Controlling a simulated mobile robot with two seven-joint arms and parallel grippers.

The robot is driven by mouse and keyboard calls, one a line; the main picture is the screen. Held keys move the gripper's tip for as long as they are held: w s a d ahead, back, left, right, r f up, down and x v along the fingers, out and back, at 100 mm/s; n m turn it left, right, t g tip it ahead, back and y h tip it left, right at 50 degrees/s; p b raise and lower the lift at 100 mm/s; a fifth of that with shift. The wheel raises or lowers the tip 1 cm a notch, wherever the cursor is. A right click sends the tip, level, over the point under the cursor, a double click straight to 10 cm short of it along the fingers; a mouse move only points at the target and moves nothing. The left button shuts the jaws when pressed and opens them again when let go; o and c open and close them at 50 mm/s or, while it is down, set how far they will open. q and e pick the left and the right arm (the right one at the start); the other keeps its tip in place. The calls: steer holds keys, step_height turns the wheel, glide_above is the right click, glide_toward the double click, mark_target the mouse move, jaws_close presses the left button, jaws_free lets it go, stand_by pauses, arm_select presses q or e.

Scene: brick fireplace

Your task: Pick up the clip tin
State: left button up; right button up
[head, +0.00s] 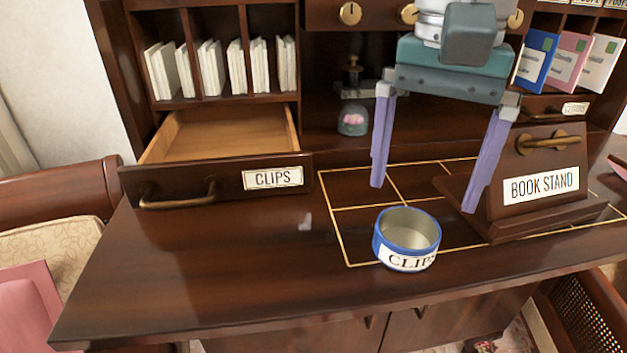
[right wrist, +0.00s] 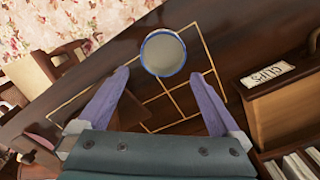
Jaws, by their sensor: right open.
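The clip tin (head: 407,240) is a round, open-topped blue tin with a white CLIPS label, and it looks empty. It stands upright on the desk, on the front edge of a gold-lined grid. It also shows in the right wrist view (right wrist: 163,54), just beyond the fingertips. My right gripper (head: 426,196) is open, with its two purple fingers pointing down above and behind the tin. Nothing is between the fingers in the right wrist view (right wrist: 163,76). My left gripper is not in view.
An open, empty drawer (head: 222,135) labelled CLIPS juts out at the left. A dark wooden book stand (head: 540,185) is close to the right finger. A small glass dome (head: 353,120) stands at the back. The desk front left (head: 200,270) is clear.

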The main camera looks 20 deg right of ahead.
mark_target(406, 240)
steer(key=f, duration=0.6)
steer(key=shift+a, duration=0.25)
steer(key=shift+c, duration=0.2)
steer(key=c, duration=1.2)
steer(key=shift+c, duration=0.2)
